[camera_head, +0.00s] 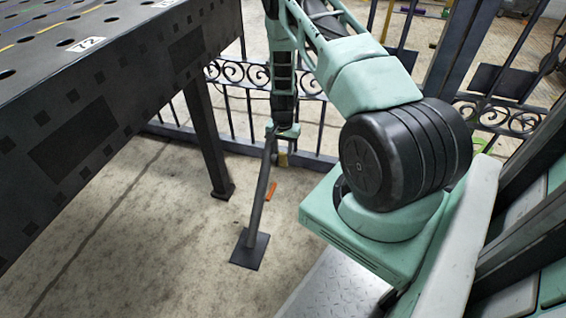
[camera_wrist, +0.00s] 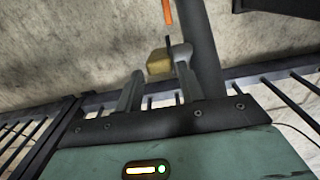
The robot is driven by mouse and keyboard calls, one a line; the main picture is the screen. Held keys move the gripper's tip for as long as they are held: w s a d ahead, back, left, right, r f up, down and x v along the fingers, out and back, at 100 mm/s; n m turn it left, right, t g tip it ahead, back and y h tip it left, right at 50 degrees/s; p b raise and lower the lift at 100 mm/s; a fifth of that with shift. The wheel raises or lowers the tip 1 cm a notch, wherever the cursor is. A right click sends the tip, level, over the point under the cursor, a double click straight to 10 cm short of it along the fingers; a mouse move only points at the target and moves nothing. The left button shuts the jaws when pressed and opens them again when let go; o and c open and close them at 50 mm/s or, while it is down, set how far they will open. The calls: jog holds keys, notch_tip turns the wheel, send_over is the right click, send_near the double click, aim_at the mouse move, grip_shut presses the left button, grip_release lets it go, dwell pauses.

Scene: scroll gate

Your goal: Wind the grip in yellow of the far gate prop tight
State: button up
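A gate prop (camera_head: 258,205), a slanted dark tube, runs from a square foot plate on the floor up towards the scroll gate. Its tube also shows in the wrist view (camera_wrist: 203,45). Its yellow grip (camera_head: 283,159) is a small block near the upper end, just below my gripper (camera_head: 284,133). In the wrist view the yellow grip (camera_wrist: 159,62) appears between and just past the tips of my gripper (camera_wrist: 159,76). The fingers stand apart, and I see no clear contact with the grip. A grey rounded piece (camera_wrist: 182,50) sits between grip and tube.
An orange piece (camera_head: 271,192) shows beside the tube, below the grip. The scroll gate (camera_head: 235,75) stands behind. A dark perforated table (camera_head: 100,110) fills the left, its leg (camera_head: 205,140) left of the prop. Bare floor lies around the foot plate.

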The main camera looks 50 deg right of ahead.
aim_at(283, 159)
notch_tip(283, 159, down, 6)
jog(key=shift+f+b, duration=0.1)
jog(key=shift+b, duration=0.65)
jog(key=shift+c, duration=0.4)
jog(key=c, duration=0.6)
